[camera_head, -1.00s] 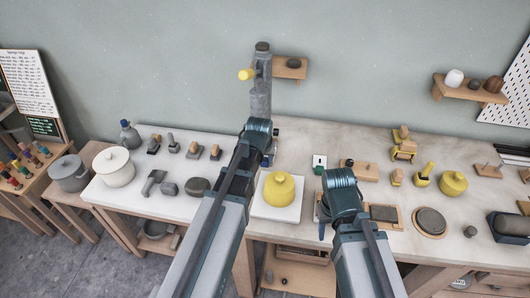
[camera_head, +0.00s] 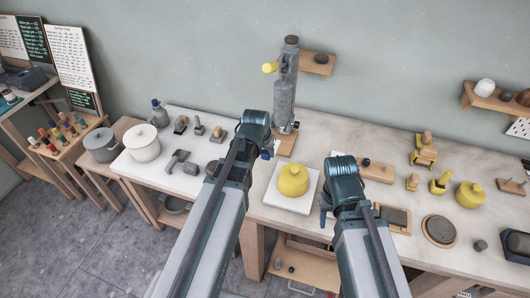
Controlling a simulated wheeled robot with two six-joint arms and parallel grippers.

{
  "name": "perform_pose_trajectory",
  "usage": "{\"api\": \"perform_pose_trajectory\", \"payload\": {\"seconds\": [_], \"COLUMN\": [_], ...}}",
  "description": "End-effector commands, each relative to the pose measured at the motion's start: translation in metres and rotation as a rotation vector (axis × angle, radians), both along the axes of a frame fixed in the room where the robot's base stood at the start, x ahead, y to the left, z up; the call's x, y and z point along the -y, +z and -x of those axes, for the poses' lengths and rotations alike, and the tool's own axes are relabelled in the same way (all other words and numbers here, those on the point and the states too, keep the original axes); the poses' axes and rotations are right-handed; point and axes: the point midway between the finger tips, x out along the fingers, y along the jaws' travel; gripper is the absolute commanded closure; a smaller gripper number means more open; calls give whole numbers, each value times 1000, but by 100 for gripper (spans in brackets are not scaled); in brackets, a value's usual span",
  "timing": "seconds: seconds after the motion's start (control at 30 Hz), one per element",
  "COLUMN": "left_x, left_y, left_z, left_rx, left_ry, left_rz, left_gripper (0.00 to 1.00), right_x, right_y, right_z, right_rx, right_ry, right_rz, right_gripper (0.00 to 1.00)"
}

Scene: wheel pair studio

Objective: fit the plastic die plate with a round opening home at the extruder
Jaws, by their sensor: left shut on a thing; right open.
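The extruder (camera_head: 285,95) is a grey upright barrel with a yellow handle end at its upper left, standing on a wooden foot at the back of the bench. My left gripper (camera_head: 267,153) is just left of the extruder's foot, mostly hidden by its own wrist. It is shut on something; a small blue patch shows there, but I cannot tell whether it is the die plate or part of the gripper. No round opening can be made out. My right gripper (camera_head: 325,214) is open over the front of the bench, right of the yellow lidded pot, its fingers mostly hidden.
The yellow pot (camera_head: 293,180) stands on a white board (camera_head: 270,198) between my arms. Stamps and a mallet lie left (camera_head: 177,158). Wooden blocks, yellow tools and a round grey slab (camera_head: 439,231) stand right. A small wall shelf (camera_head: 318,68) is behind the extruder.

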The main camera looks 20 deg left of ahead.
Motion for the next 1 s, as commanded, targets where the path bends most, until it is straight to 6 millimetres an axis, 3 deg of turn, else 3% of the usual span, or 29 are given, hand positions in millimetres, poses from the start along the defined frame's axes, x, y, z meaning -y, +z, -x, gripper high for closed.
{"api": "perform_pose_trajectory", "payload": {"seconds": [0.5, 1.0], "left_x": [1, 2], "left_y": [0, 0], "left_z": [-47, -50], "left_rx": [0, 0], "left_ry": [0, 0], "left_rz": [0, 0], "left_gripper": [100, 100], "right_x": [0, 0], "right_y": [0, 0], "right_z": [0, 0], "right_rx": [0, 0], "right_ry": [0, 0], "right_rz": [0, 0], "right_gripper": [50, 50]}}
